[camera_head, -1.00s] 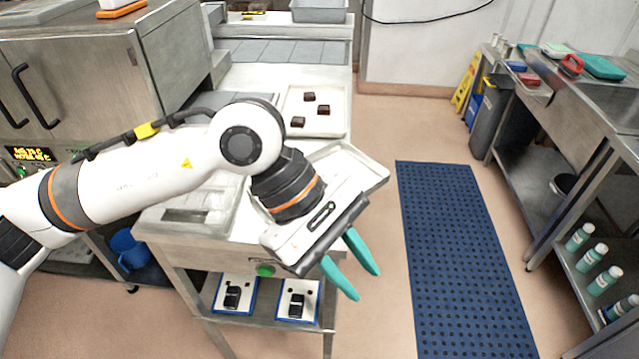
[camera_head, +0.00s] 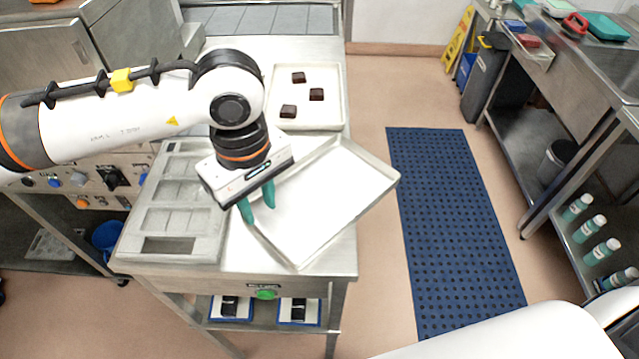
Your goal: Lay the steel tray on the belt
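An empty shallow steel tray (camera_head: 335,195) lies turned at an angle on the near end of the steel worktable (camera_head: 285,262), its right corner jutting past the table's right edge. My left gripper (camera_head: 257,213) points down at the tray's left corner. Its two teal fingers are apart with nothing visible between them; I cannot tell whether they touch the tray. The gripper hides part of that corner. A grey segmented surface (camera_head: 262,18) at the back may be the belt. My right gripper is out of view; only a white part of my body shows at bottom right.
A second tray (camera_head: 335,112) with three dark chocolates stands behind the steel tray.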

